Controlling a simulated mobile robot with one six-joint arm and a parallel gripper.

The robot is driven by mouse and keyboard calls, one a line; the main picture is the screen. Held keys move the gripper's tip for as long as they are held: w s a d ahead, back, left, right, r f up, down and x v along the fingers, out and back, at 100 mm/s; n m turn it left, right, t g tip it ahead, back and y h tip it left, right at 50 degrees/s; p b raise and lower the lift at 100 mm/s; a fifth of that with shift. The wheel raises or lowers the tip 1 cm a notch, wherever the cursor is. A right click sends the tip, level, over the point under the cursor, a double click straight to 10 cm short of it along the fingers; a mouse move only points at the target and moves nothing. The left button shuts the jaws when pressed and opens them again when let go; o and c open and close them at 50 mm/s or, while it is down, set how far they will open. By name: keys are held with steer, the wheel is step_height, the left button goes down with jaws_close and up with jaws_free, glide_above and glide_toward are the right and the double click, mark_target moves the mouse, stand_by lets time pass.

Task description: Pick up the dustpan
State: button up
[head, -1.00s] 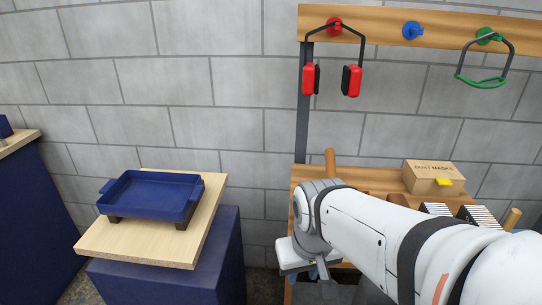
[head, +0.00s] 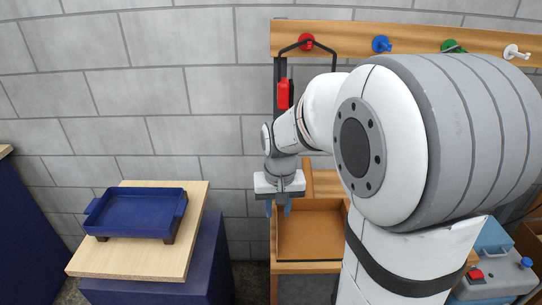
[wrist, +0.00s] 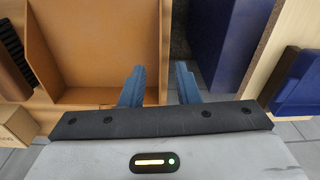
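I cannot make out a dustpan for certain in either view. A light blue piece (head: 492,237) shows partly behind my arm at the lower right of the head view, and I cannot tell what it is. My gripper (head: 279,208) points down at the left edge of the wooden workbench, beside an open brown bin. My arm covers much of the bench.
The brown bin (head: 308,238) also fills the upper left of the wrist view (wrist: 95,78). A blue tray (head: 137,212) stands on a wood-topped navy pedestal (head: 214,255) at left. Red earmuffs (head: 285,94) hang above. A machine with a red button (head: 476,275) is at lower right.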

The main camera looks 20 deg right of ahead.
steer(key=shift+m+g, duration=0.4)
steer(key=w+p, duration=0.1)
steer(key=w, duration=0.1)
steer(key=w+d+p, duration=0.1)
steer(key=w, duration=0.1)
steer(key=w+r+p, duration=0.1)
steer(key=w, duration=0.1)
steer(key=shift+d, duration=0.3)
steer(key=shift+w+d+f+p, duration=0.15)
steer(key=shift+w+p, duration=0.15)
steer(key=shift+p, duration=0.15)
steer(key=shift+w+f, duration=0.15)
steer(key=shift+f, duration=0.15)
steer(key=f, duration=0.2)
steer(key=f+p, duration=0.1)
steer(key=f, duration=0.4)
steer(key=shift+w+d+f, duration=0.1)
steer(key=shift+w+f, duration=0.2)
steer(key=shift+w, duration=0.05)
steer(key=shift+c, duration=0.2)
jaws_close()
